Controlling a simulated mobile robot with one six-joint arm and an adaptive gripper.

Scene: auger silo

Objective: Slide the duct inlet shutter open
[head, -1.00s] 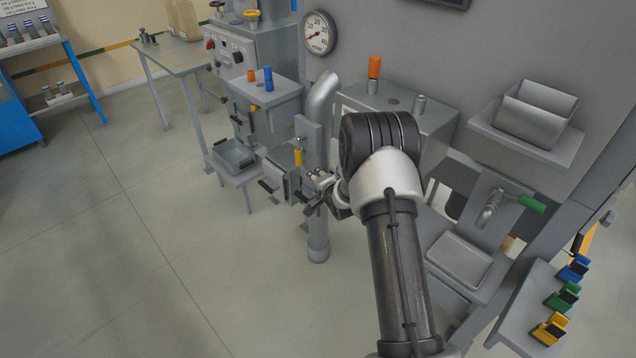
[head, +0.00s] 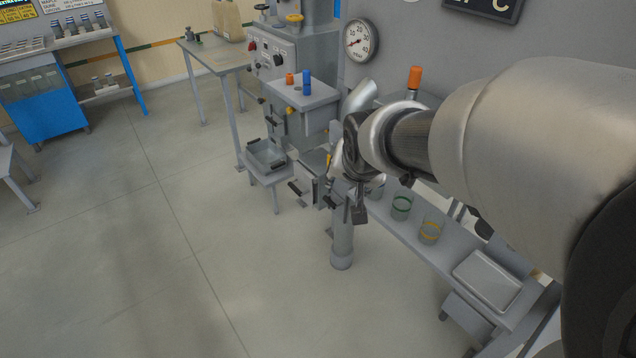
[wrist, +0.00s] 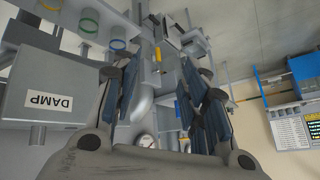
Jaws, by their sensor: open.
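The duct is a grey upright pipe (head: 342,245) with a slanted top, beside the machine in the head view. It also shows in the wrist view (wrist: 143,100). A small yellow part (head: 328,159), apparently the shutter's handle, is on a grey plate at the duct. In the wrist view the yellow handle (wrist: 157,54) shows between my fingers, beyond them. My gripper (head: 349,200) is in front of the duct and hides part of it. In the wrist view my gripper (wrist: 163,82) is open, with nothing held. Whether the fingers touch the duct cannot be told.
A shelf (head: 455,255) with ringed glass jars runs right of the duct. A box labelled DAMP (wrist: 50,90) is at the left of the wrist view. A grey tray (head: 267,157) and the machine (head: 300,105) stand left of the duct. Open floor lies in front.

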